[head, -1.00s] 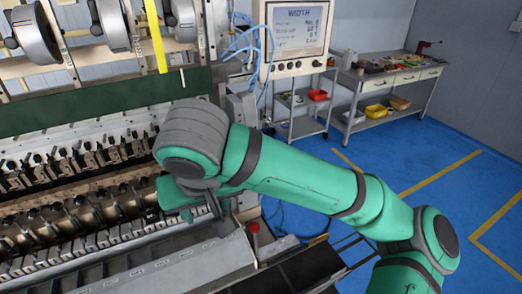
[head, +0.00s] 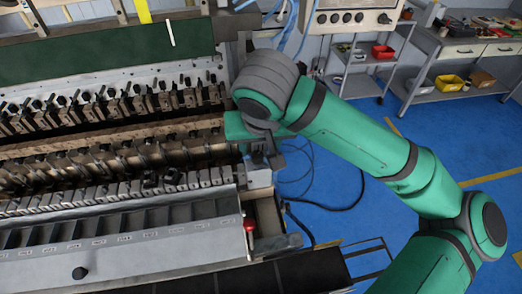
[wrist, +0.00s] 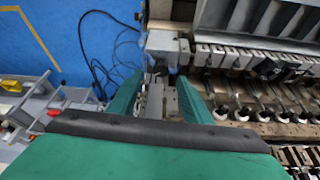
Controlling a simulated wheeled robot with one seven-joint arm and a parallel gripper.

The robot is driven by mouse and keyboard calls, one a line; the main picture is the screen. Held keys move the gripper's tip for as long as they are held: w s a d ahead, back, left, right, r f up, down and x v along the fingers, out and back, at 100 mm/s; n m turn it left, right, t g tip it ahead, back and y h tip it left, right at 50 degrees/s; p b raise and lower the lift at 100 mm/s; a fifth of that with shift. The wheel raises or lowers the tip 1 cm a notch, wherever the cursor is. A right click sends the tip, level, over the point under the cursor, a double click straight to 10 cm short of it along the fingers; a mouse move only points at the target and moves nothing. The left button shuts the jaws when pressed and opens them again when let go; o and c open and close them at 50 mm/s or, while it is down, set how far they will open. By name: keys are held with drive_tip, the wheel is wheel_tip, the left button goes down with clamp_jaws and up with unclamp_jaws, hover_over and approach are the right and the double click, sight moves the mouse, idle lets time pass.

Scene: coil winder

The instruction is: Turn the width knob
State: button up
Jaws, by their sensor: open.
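The control panel (head: 310,24) is at the top of the head view, and its screen is cut off there. Several small dark knobs (head: 346,17) sit along its lower edge. I cannot read which one sets the width. My gripper (head: 268,158) hangs at the right end of the winding machine, below and left of the panel, apart from the knobs. In the wrist view my gripper (wrist: 162,76) shows two green fingers spread apart with nothing held, over the machine's end bracket. The panel and its knobs do not show in the wrist view.
The winding machine (head: 110,249) fills the left, with metal rows and a red ball-topped lever (head: 249,225) near its right end. A shelf cart (head: 358,86) and a workbench (head: 430,45) stand at the back right. Blue floor (head: 340,155) is open, with a dark cable.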

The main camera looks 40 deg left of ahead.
sight(257, 154)
drive_tip(key=x, duration=0.3)
drive_tip(key=shift+s+a+f, duration=0.1)
drive_tip(key=shift+a+f, duration=0.15)
drive_tip(key=shift+f, duration=0.15)
drive_tip(key=shift+w+a+f, duration=0.1)
drive_tip(key=shift+w+f, duration=0.25)
drive_tip(key=shift+f, duration=0.25)
drive_tip(key=shift+c, duration=0.7)
drive_tip(key=c, duration=0.9)
